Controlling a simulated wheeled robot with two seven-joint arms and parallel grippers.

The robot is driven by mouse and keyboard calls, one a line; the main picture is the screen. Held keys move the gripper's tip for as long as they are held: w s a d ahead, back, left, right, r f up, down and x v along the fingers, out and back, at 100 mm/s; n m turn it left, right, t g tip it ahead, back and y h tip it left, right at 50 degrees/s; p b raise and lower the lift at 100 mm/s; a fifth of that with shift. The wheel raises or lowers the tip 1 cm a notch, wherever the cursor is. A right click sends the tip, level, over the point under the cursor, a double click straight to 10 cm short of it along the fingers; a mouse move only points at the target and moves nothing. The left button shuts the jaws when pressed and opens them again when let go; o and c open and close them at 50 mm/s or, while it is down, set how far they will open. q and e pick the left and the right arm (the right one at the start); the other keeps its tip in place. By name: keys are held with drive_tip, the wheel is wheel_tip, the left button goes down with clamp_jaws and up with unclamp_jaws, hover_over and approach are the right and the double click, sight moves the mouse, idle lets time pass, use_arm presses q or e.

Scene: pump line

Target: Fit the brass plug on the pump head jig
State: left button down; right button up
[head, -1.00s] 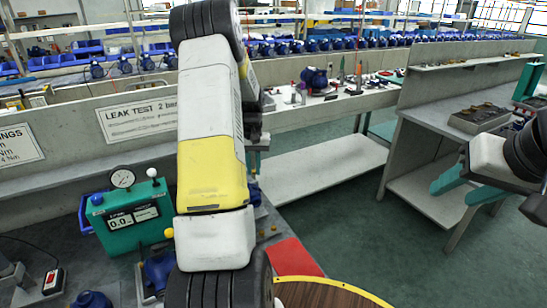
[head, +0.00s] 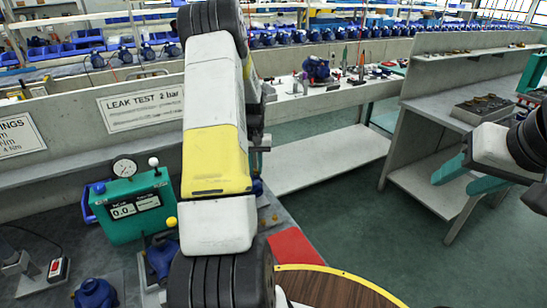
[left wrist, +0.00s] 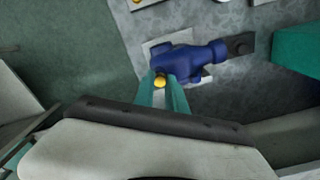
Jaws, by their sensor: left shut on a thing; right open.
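In the left wrist view, the brass plug (left wrist: 160,82) is held between the teal fingertips of my left gripper (left wrist: 161,88). A blue pump head (left wrist: 185,60) lies on a pale plate of the jig (left wrist: 152,45), just beyond the fingertips. The plug appears over the near edge of the pump head; I cannot tell whether they touch. In the head view, my left arm hides the left gripper's tips and most of this spot; a bit of blue (head: 257,188) shows beside the arm. My right gripper (head: 464,178) is open and empty at the right.
A teal leak tester (head: 130,207) with a gauge stands left of my left arm. Blue pumps (head: 160,258) stand on the bench near it. A red mat (head: 294,248) and a round wooden top (head: 330,288) lie to the right. The floor between the benches is clear.

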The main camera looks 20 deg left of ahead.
use_arm(q)
drive_tip(key=shift+f, duration=0.2)
idle(0.7)
drive_tip(key=c, duration=1.3)
unclamp_jaws()
drive_tip(key=o, duration=1.1)
drive_tip(key=shift+o, duration=0.2)
wheel_tip(320, 180, up, 9)
